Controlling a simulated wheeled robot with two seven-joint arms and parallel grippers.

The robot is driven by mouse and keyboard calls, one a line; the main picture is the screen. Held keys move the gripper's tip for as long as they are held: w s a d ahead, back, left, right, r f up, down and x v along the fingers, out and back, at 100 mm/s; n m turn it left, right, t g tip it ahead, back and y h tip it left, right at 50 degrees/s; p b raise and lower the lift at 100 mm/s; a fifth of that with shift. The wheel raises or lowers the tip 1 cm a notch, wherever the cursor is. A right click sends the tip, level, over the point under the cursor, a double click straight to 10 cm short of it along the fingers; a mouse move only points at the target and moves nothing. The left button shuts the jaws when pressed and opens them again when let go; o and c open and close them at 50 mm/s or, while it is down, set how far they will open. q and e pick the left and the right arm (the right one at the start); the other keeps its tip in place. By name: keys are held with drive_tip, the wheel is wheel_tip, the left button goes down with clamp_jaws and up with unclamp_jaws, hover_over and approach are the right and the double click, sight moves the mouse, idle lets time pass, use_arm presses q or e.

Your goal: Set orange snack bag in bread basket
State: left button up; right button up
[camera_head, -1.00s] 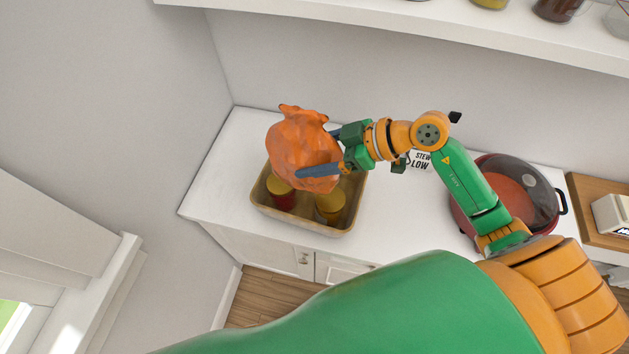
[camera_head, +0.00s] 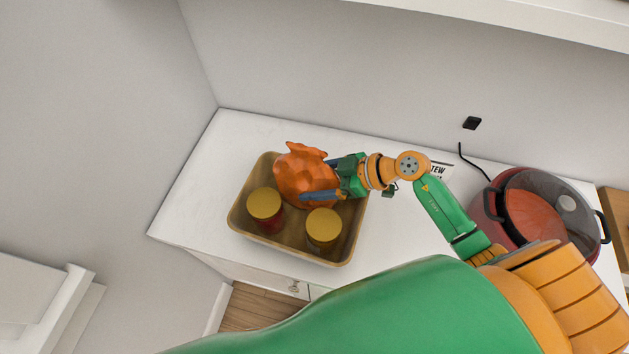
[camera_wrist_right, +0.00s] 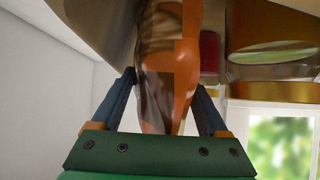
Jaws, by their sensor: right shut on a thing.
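The orange snack bag (camera_head: 303,176) is in the back part of the bread basket (camera_head: 344,247), a tan, rectangular, open container on the white counter. My right gripper (camera_head: 325,178) is shut on the bag from its right side. In the right wrist view the bag (camera_wrist_right: 168,75) sits between the two blue fingers of the gripper (camera_wrist_right: 168,110). Whether the bag's underside touches the basket floor is hidden. My left gripper is not in view.
Two jars with gold lids, one at the left (camera_head: 265,205) and one at the front right (camera_head: 323,226), stand in the basket before the bag. A red pot (camera_head: 527,212) with a glass lid stands to the right. Counter left of the basket is clear.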

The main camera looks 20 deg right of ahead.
drive_tip(key=shift+s+a, duration=0.1)
drive_tip(key=o, duration=1.2)
drive_tip(key=shift+r, duration=0.1)
drive_tip(key=v, duration=1.2)
